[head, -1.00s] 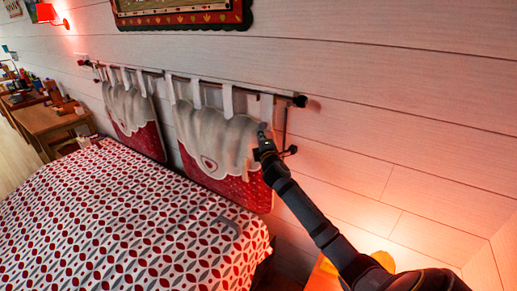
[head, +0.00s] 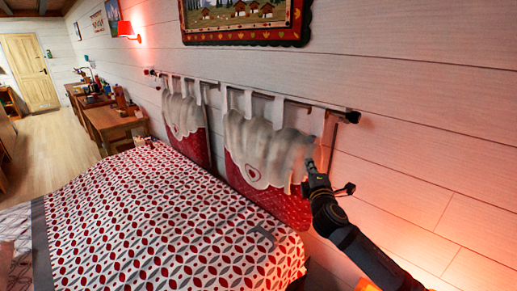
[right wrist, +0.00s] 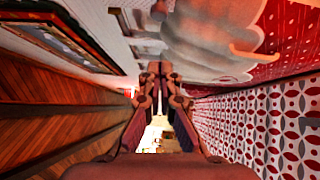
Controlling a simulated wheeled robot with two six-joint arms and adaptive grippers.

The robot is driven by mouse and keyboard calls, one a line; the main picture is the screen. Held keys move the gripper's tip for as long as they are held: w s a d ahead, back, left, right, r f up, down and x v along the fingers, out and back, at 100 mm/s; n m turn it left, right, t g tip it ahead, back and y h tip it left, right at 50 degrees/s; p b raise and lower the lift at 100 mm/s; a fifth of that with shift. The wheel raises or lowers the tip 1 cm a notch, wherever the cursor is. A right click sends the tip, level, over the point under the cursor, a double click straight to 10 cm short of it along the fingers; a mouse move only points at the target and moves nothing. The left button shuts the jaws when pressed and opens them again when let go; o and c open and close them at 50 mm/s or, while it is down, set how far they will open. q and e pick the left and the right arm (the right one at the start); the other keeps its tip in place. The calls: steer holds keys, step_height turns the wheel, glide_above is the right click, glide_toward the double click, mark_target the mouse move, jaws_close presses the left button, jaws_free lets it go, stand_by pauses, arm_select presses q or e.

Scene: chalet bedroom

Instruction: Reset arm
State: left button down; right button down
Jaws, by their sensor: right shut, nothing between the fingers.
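My right arm comes in from the lower right of the head view. Its dark right gripper (head: 312,165) is shut and empty, pointing up in front of the right hanging headboard cushion (head: 255,150). I cannot tell whether it touches the cloth. In the right wrist view the two fingers (right wrist: 153,70) lie together at the middle, with nothing between them. My left arm and gripper are not in view.
The bed (head: 150,220), with a red, grey and white patterned cover, fills the lower left. A curtain rod (head: 250,93) runs along the white plank wall, below a framed picture (head: 245,18). A wooden desk (head: 115,122) and a door (head: 29,72) stand farther back.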

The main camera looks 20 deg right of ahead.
steer(key=s+a+f+m+g+y, duration=0.1)
steer(key=s+a+f+m+g, duration=0.25)
steer(key=f, duration=0.45)
steer(key=s+a+f+m+g, duration=0.25)
steer(key=s+f, duration=0.25)
steer(key=f, duration=0.3)
steer(key=s+a+f+m+g+y, duration=0.35)
steer(key=s+a+f, duration=0.3)
steer(key=s, duration=0.35)
steer(key=s+a+f+m+g+y, duration=0.2)
steer(key=s+a+f+m+g, duration=0.25)
steer(key=s+f, duration=0.35)
steer(key=s+d+f+g, duration=0.1)
steer(key=s+f, duration=0.2)
steer(key=f, duration=1)
steer(key=s+d+f, duration=0.2)
steer(key=f, duration=1.2)
steer(key=s+f+g, duration=0.1)
steer(key=s+f, duration=1.2)
steer(key=s, duration=0.4)
steer(key=shift+d+f, duration=0.15)
steer(key=shift+d, duration=0.1)
